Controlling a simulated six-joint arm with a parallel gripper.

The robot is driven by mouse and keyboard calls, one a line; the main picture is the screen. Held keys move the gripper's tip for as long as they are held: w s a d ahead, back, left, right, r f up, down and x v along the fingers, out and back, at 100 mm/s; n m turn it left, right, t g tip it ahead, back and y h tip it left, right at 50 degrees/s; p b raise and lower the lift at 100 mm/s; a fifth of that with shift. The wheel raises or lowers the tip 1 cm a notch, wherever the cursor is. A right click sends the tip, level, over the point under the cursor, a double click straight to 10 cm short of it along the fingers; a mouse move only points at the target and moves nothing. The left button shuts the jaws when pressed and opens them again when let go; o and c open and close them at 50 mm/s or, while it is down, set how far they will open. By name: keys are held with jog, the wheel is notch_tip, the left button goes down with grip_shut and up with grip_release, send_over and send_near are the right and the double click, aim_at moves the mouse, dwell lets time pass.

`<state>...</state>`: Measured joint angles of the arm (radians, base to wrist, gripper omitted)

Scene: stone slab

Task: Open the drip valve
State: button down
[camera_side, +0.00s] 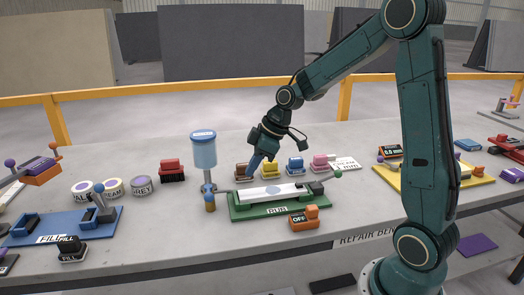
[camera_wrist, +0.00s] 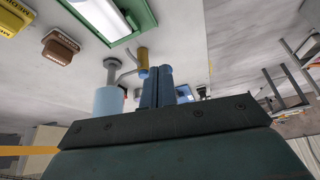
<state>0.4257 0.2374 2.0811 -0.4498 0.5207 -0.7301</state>
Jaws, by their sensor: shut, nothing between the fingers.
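The drip unit is a light-blue tank (camera_side: 204,153) with a darker blue cap on a grey post, left of the green fixture. A small brass-coloured cylinder (camera_side: 210,203), apparently the valve part, sits low by the post. In the wrist view the tank (camera_wrist: 108,101) shows, with a bent grey pipe running to the brass cylinder (camera_wrist: 143,57). Contact cannot be told.
The green fixture (camera_side: 283,210) holds a white slab. An orange "OFF" block (camera_side: 304,218) stands at its front. Brown, yellow, blue and pink stamp-like blocks (camera_side: 270,168) line up behind it. A red block (camera_side: 172,171) and labelled round tins (camera_side: 113,187) stand left.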

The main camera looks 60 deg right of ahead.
aim_at(208, 191)
jog(key=shift+f, duration=0.1)
jog(key=w+a+f, duration=0.4)
jog(key=w+f, duration=0.3)
jog(key=f, duration=0.1)
jog(key=shift+a, duration=0.35)
dwell(0.5)
